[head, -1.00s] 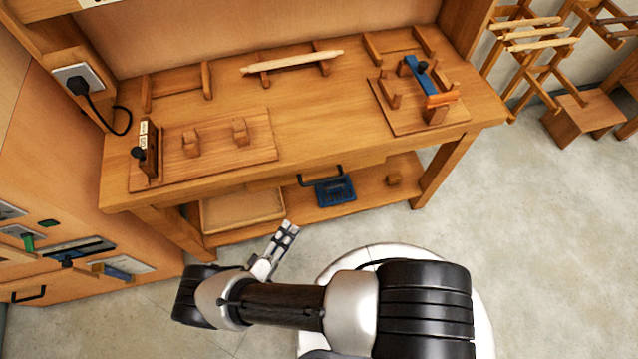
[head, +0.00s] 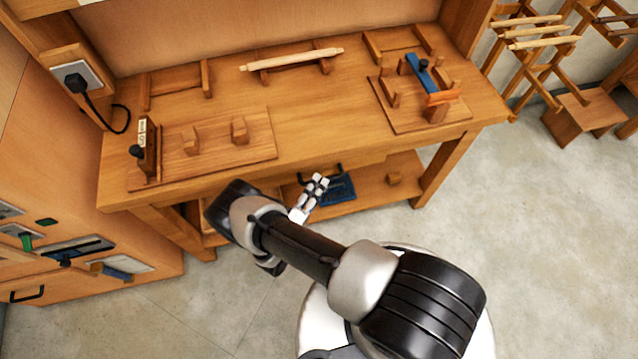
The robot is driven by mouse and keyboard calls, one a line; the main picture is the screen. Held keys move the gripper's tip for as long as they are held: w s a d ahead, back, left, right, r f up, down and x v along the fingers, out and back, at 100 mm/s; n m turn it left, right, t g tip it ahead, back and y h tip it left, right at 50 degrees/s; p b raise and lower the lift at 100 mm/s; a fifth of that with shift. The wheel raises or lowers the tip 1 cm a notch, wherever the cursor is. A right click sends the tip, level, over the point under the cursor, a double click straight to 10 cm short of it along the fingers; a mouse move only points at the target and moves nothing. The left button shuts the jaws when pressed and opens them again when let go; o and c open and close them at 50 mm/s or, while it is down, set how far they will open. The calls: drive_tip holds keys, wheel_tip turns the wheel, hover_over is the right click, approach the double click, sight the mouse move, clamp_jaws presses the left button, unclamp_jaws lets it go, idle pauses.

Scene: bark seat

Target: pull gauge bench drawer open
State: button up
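The gauge bench (head: 300,110) is a wooden workbench at the centre of the head view. Its drawer (head: 358,161) is under the front edge of the top and looks closed. A dark bar handle (head: 332,169) is on the drawer front. My gripper (head: 319,181) is at the handle, overlapping it in the view. Whether it touches the handle, and how far apart its fingers are, I cannot tell. Part of the handle and drawer front is hidden behind my gripper and arm.
A blue tray (head: 340,188) and a small wooden block (head: 394,179) lie on the lower shelf. The bench top holds a left board (head: 215,150) and a right board (head: 400,122) with fixtures. A cabinet (head: 110,240) stands left.

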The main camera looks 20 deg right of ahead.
drive_tip(key=shift+w+d, duration=0.4)
drive_tip(key=shift+c, duration=0.5)
clamp_jaws()
drive_tip(key=shift+r, duration=0.1)
